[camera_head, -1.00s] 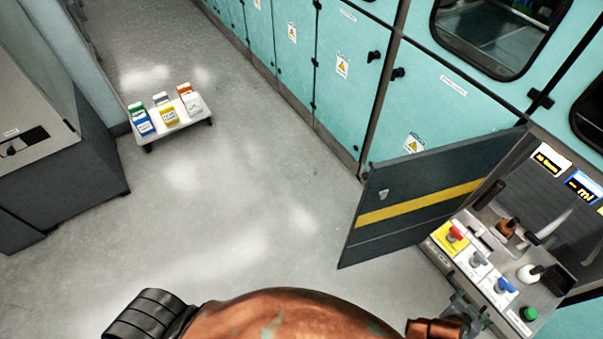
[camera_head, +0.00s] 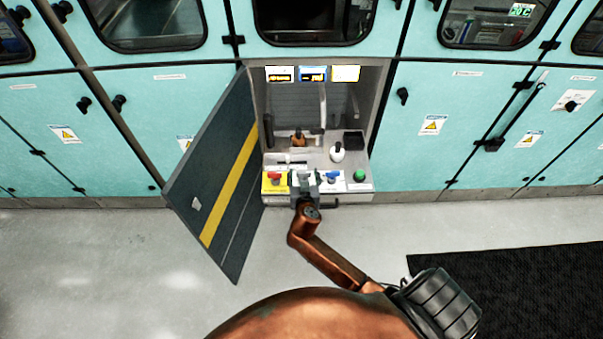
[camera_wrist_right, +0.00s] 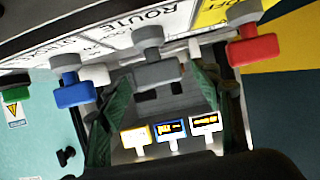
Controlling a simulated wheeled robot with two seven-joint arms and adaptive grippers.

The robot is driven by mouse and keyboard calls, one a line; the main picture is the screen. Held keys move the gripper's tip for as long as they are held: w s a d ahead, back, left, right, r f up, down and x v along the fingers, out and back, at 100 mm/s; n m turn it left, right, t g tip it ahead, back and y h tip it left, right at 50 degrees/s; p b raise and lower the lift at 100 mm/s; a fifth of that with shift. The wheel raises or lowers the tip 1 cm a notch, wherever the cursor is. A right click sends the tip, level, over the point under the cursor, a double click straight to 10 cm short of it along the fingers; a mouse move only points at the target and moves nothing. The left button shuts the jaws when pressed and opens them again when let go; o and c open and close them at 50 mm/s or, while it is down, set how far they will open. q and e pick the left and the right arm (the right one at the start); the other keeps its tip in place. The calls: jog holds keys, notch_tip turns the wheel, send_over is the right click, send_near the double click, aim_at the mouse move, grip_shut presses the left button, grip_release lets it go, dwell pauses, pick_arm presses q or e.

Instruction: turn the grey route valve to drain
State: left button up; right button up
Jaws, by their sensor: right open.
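The grey route valve (camera_wrist_right: 157,70) shows in the right wrist view on a white plate marked ROUTE, with its grey bar handle crosswise. My right gripper (camera_wrist_right: 160,95) is open, its two green fingers on either side of the grey handle in that view. I cannot tell whether either finger touches it. In the head view my right gripper (camera_head: 305,182) is at the front panel of the open bay, between the red knob and the blue knob, and covers most of the grey valve. My left gripper is not in view.
The red knob (camera_wrist_right: 252,47) and the blue knob (camera_wrist_right: 73,92) flank the grey valve closely. A green button (camera_head: 360,175) is at the panel's right. A dark open door (camera_head: 220,185) stands left of my right arm.

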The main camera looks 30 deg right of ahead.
jog(key=shift+w+d+f, duration=0.2)
jog(key=shift+w+d, duration=0.1)
jog(key=shift+w, duration=0.1)
jog(key=c, duration=1.2)
